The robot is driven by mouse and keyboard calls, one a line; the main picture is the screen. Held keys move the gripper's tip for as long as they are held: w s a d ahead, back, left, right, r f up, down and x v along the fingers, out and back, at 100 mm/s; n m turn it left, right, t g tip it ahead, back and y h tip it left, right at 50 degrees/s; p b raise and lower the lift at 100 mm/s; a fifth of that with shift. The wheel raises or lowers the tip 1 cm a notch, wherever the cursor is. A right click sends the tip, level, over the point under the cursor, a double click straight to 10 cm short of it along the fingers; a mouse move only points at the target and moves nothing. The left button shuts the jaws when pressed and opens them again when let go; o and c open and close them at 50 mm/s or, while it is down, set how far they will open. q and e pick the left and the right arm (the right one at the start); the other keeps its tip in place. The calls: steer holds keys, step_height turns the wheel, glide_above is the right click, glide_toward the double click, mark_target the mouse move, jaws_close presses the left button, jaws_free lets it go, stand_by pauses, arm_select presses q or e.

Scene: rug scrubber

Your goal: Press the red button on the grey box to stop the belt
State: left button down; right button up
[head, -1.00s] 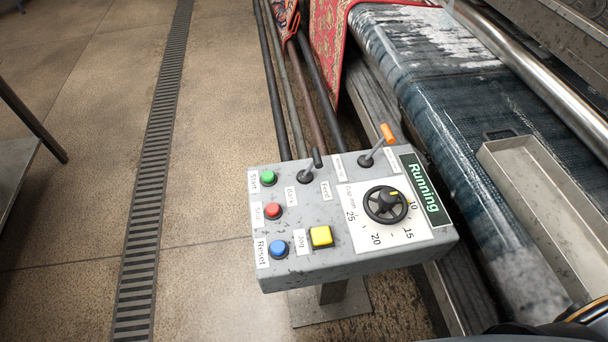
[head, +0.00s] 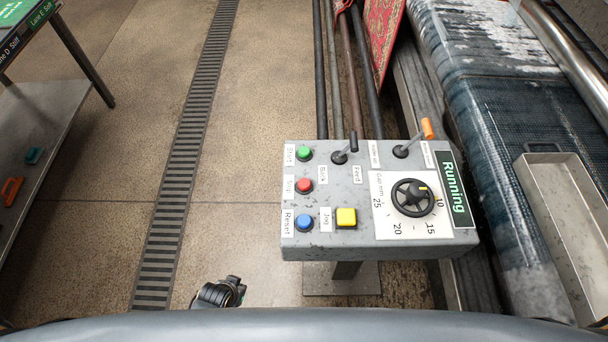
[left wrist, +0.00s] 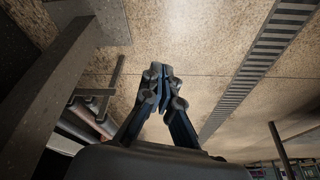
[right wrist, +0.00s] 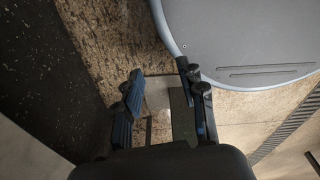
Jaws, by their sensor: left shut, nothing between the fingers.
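The grey box (head: 330,235) stands on a post right of centre in the head view. Its red button (head: 304,185) sits on the left side of the top, labelled Stop, between a green button (head: 304,153) and a blue button (head: 304,223). The display (head: 455,188) reads Running. My left gripper (left wrist: 160,88) is shut and empty above the floor. Part of it shows in the head view (head: 220,292), left of and nearer than the box, apart from the button. My right gripper (right wrist: 163,85) is open and empty in its wrist view; it is out of the head view.
A yellow button (head: 346,217), a handwheel (head: 412,197) and two levers share the box top. The belt (head: 490,110) and a metal tray (head: 570,210) lie at right. A table (head: 60,130) stands at left. Floor with a drain grate (head: 185,150) is clear between.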

arm_select(q)
steer(key=w+d+r+m+t+h+p, duration=0.1)
steer(key=w+d+r, duration=0.3)
steer(key=r, duration=0.9)
steer(key=w+d+r+m+t+h+p, duration=0.1)
steer(key=w+d+r, duration=0.4)
steer(key=r, duration=0.8)
steer(key=w+d+r+m+t+h+p, duration=0.1)
steer(key=d+r, duration=0.5)
steer(key=r, duration=0.7)
steer(key=shift+w+d+r+m+h+p, duration=0.15)
steer(key=shift+w+m+h+p, duration=0.2)
steer(key=shift+w+m+p, duration=0.45)
steer(key=shift+w+a+r+m+h+p, duration=0.1)
steer(key=shift+w+m+h+p, duration=0.25)
steer(key=shift+w+m+p, duration=0.35)
steer(key=w+d+r+m+g+h, duration=0.1)
steer(key=w+r+m, duration=0.4)
steer(key=m, duration=0.5)
steer(key=shift+d+r+h+p, duration=0.15)
steer(key=shift+d+h+p, duration=0.35)
steer(key=shift+d, duration=0.7)
steer(key=shift+s, duration=0.1)
